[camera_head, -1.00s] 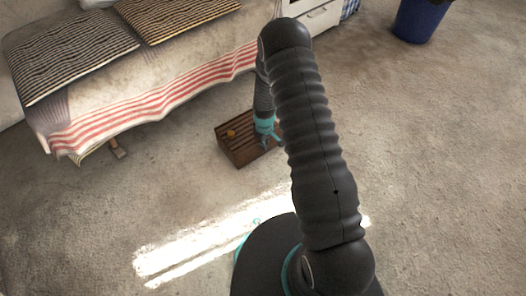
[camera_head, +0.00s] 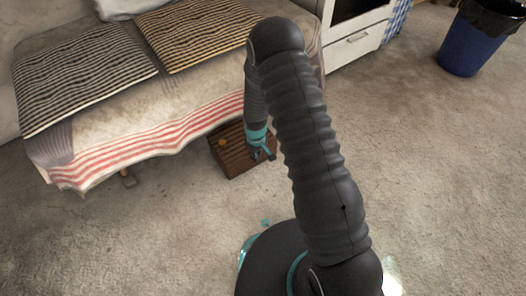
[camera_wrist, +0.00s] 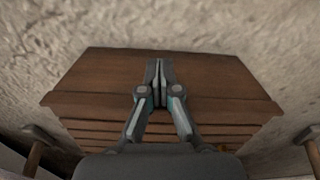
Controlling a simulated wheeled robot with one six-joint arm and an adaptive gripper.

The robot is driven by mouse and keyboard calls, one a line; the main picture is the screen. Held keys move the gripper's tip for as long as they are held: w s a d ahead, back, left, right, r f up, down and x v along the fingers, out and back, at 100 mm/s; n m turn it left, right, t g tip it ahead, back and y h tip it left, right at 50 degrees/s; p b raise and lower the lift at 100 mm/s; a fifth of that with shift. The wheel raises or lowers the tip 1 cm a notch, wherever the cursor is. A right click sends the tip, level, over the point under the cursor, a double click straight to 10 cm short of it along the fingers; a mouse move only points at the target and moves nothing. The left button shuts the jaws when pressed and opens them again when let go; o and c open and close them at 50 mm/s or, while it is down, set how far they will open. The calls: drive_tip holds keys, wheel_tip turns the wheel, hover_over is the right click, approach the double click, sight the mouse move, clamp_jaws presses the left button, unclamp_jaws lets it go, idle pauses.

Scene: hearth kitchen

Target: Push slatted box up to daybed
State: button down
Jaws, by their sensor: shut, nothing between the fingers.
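The slatted box (camera_head: 228,160) is a low brown wooden box on the carpet, just in front of the daybed (camera_head: 130,90). Its far edge meets the daybed's red-striped cover in the head view; I cannot tell whether they touch. My gripper (camera_head: 263,154) is shut and empty at the box's right side, low down. In the wrist view my shut fingers (camera_wrist: 158,68) overlap the box's plain wooden panel (camera_wrist: 220,85), with slats showing below; contact is unclear. My arm hides part of the daybed's right end.
A small orange thing (camera_head: 222,142) lies on the box. A white cabinet (camera_head: 355,45) stands behind at the right, with a blue bin (camera_head: 474,45) farther right. A short brown leg (camera_head: 127,178) shows below the cover.

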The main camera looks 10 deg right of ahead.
drive_tip(key=shift+w+a, duration=0.3)
drive_tip(key=shift+w, duration=0.2)
drive_tip(key=s+d, duration=0.1)
drive_tip(key=s, duration=0.1)
drive_tip(key=s+d, duration=0.1)
drive_tip(key=shift+s+d, duration=0.15)
drive_tip(key=shift+s, duration=0.2)
wheel_tip(320, 180, up, 10)
drive_tip(key=p, duration=0.1)
drive_tip(key=shift+p, duration=0.35)
